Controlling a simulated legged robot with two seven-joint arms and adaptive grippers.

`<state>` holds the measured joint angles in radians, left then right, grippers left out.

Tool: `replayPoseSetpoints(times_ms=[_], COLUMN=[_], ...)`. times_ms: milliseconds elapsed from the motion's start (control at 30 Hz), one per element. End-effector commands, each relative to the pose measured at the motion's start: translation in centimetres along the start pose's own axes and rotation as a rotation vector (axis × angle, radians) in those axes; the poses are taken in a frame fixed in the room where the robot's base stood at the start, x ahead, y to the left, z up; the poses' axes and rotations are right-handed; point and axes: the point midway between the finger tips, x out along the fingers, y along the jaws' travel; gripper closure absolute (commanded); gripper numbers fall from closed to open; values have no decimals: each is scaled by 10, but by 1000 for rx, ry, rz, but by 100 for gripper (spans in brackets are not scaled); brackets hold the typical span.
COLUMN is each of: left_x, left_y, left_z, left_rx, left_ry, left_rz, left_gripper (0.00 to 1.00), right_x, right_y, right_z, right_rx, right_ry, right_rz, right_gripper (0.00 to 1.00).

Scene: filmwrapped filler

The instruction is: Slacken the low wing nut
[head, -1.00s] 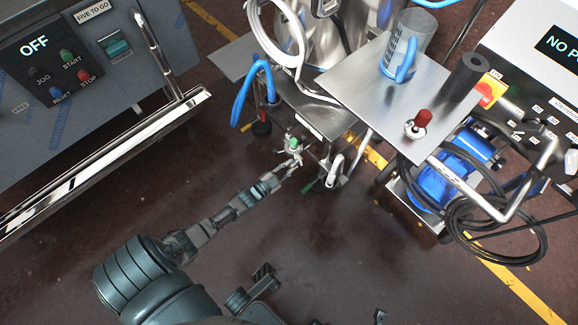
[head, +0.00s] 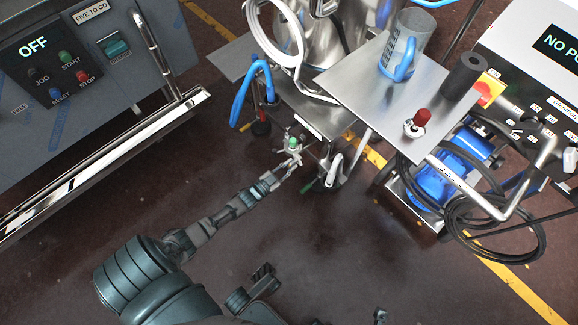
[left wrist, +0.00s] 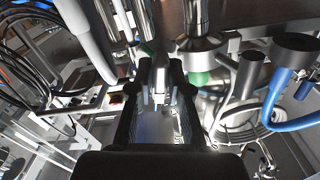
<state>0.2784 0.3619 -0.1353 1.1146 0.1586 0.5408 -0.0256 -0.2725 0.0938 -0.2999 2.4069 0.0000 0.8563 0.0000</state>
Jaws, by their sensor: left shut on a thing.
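My left gripper (head: 291,164) reaches in from the lower left to the low fitting under the cart's metal shelf. A small metal clamp with a green part (head: 293,145) sits right at its fingertips. In the left wrist view, my left gripper (left wrist: 160,108) has its two dark fingers on either side of a small bright metal piece, which looks like the wing nut (left wrist: 160,78). The fingers are shut on it and hide part of it. Two dark fingertips, seemingly my right gripper (head: 322,294), show wide apart and empty at the bottom edge of the head view.
The metal cart shelf (head: 350,85) overhangs on the right, carrying a clear jug (head: 408,45). A blue pump (head: 440,180) and coiled black cable (head: 510,240) stand right of it. A control cabinet (head: 90,120) with a chrome rail is at left. Floor between is clear.

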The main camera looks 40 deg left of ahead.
Motion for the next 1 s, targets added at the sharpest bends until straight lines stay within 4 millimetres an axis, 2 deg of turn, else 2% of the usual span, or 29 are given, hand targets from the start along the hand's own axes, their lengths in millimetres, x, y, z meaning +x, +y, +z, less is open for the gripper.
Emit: replayPoseSetpoints(times_ms=[67, 100, 200, 567, 667, 1000], left_x=[-4, -4, -3, -7, -20, -94], left_y=[1, 1, 1, 1, 1, 0], left_z=[7, 8, 6, 2, 2, 5], left_rx=[0, 0, 1, 2, 2, 0], left_ry=[-18, -18, -15, -5, -6, -9], left_rz=[2, 2, 2, 1, 2, 2], left_gripper=[100, 78, 57, 57, 57, 57], right_x=[-1, -1, -1, -1, -1, 0], right_y=[0, 0, 0, 0, 0, 0], right_z=[1, 1, 1, -1, -2, -2], right_rx=[0, 0, 0, -1, -1, 0], right_ry=[-2, -2, -2, -1, 0, 1], right_rz=[1, 1, 1, 5, 4, 1], right_gripper=[100, 100, 100, 100, 100, 100])
